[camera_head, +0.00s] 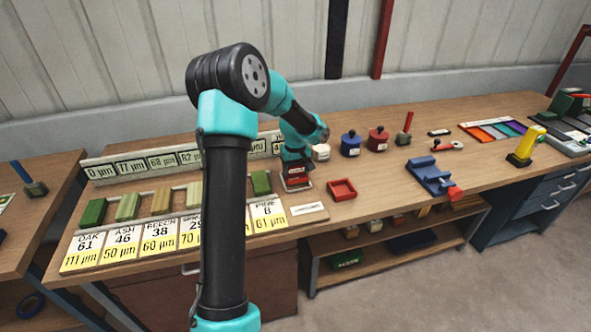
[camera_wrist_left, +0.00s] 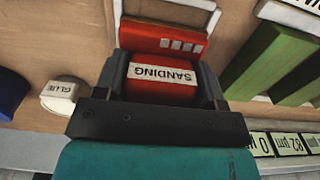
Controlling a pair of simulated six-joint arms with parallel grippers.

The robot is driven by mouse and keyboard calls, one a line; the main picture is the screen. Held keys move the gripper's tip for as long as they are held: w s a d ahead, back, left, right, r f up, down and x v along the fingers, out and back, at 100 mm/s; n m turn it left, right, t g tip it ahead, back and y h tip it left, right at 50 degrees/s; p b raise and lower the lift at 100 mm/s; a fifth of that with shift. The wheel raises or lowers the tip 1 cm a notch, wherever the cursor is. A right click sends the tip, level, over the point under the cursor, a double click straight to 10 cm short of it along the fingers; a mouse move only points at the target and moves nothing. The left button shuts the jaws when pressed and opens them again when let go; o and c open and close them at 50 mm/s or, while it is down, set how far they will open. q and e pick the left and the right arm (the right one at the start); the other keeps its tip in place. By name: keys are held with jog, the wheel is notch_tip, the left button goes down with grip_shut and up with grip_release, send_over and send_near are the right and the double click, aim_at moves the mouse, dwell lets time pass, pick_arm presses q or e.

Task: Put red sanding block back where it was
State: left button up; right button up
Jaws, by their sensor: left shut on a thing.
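The red sanding block (camera_head: 297,182) is at the front middle of the wooden bench, just right of the row of wood samples. My left gripper (camera_head: 295,168) reaches down over it from above. In the left wrist view the block's handle, labelled SANDING (camera_wrist_left: 162,73), sits between the two fingers, which are shut on it. A wider red part with small white squares (camera_wrist_left: 165,42) shows beyond the handle. I cannot tell whether the block touches the bench. My right gripper is not in view.
An open red tray (camera_head: 342,189) lies just right of the block. A green sample (camera_head: 261,183) stands close on its left. A white GLUE pot (camera_head: 321,152), a blue pot (camera_head: 350,144) and a red pot (camera_head: 378,139) stand behind. A blue vise-like tool (camera_head: 430,176) lies farther right.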

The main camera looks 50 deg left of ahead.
pick_arm(q)
jog(key=shift+f, duration=0.5)
jog(key=o, duration=1.1)
jog(key=shift+c, duration=0.2)
notch_tip(320, 180, up, 13)
jog(key=shift+r, duration=0.1)
